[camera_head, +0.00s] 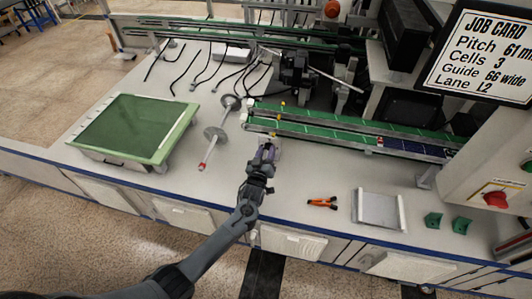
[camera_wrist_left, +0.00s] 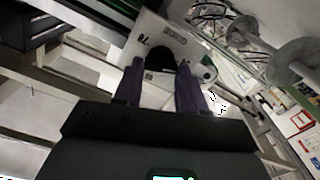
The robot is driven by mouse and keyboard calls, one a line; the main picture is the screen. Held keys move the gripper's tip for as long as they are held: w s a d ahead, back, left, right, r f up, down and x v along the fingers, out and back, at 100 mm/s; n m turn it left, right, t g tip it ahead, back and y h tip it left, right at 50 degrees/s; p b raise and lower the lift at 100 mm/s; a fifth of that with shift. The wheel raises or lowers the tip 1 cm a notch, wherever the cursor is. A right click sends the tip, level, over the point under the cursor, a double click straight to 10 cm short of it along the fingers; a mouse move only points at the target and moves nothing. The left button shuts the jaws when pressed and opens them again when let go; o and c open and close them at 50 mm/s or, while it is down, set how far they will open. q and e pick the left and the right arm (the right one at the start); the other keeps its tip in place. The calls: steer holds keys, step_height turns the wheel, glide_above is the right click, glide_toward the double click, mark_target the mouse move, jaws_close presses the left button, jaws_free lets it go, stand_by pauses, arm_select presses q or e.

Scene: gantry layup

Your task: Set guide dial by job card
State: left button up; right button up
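The job card (camera_head: 478,58) at the upper right reads Pitch 61, Cells 3, Guide 66 wide, Lane L2; its right edge is cut off. My left gripper (camera_head: 264,153) points at the near end of the green conveyor lanes (camera_head: 330,135), just above the worktop. In the left wrist view its two fingers (camera_wrist_left: 160,88) are apart. Past the fingertips is a white plate (camera_wrist_left: 150,48) with a small label and dark marks. A dark rounded shape on it lies partly between the fingers; I cannot tell whether they touch it. The label is too small to read. My right gripper is not in view.
A green-topped tray (camera_head: 136,127) stands at left, beside a rod with grey discs (camera_head: 215,134). Orange-handled pliers (camera_head: 322,203), a silver tray (camera_head: 379,209) and green blocks (camera_head: 433,220) lie at right. A red knob (camera_head: 495,199) is far right. The front worktop between is clear.

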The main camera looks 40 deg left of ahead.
arm_select(q)
steer(key=c, duration=0.3)
